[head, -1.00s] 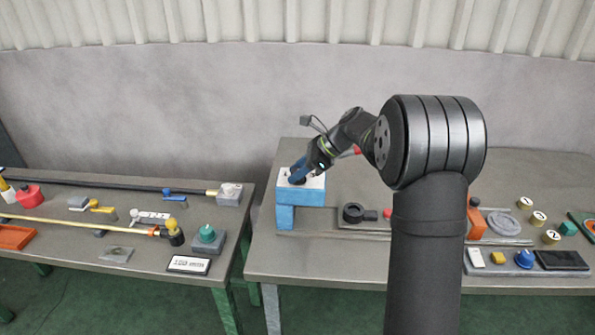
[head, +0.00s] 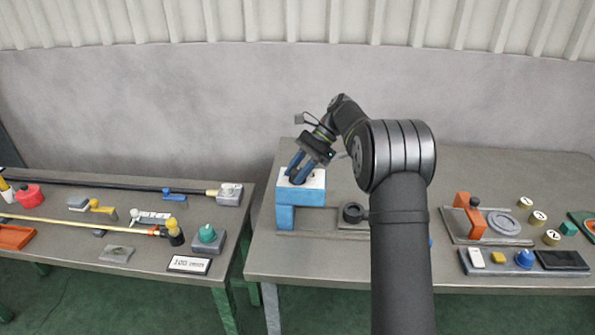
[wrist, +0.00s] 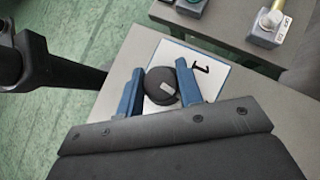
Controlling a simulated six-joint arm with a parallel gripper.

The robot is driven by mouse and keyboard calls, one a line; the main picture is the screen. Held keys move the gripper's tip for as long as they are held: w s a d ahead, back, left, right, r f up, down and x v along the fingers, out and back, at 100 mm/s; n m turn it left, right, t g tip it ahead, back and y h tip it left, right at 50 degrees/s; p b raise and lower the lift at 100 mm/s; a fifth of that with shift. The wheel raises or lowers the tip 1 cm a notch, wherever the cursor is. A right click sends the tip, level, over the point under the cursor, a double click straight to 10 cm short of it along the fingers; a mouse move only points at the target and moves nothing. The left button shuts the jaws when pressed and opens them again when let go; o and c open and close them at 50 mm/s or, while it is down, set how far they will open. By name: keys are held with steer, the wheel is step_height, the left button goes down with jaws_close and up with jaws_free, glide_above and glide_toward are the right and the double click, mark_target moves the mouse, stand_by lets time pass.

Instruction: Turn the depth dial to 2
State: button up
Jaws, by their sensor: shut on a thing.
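The depth dial is a round black knob (wrist: 160,90) with a small white mark, on a white plate (wrist: 217,75) that bears a printed 1. In the wrist view the white mark lies on the dial's right half; I cannot tell which number it points at, and no 2 shows. In the head view the plate (head: 316,180) tops a blue block (head: 300,197) at the right table's left end. My gripper (head: 296,174) comes down on it from the upper right. Its two blue fingers (wrist: 160,80) are shut on the dial, one on each side.
A dark ring-shaped part (head: 353,213) stands right of the block. An orange bracket (head: 468,212) and a grey disc (head: 503,224) lie further right. The left table holds rods and a teal knob (head: 207,234), across a narrow gap. My own arm hides the table's middle.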

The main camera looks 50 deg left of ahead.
steer(key=shift+n+h, duration=0.4)
steer(key=shift+n, duration=0.2)
steer(key=o, duration=1)
steer(key=shift+c, duration=0.2)
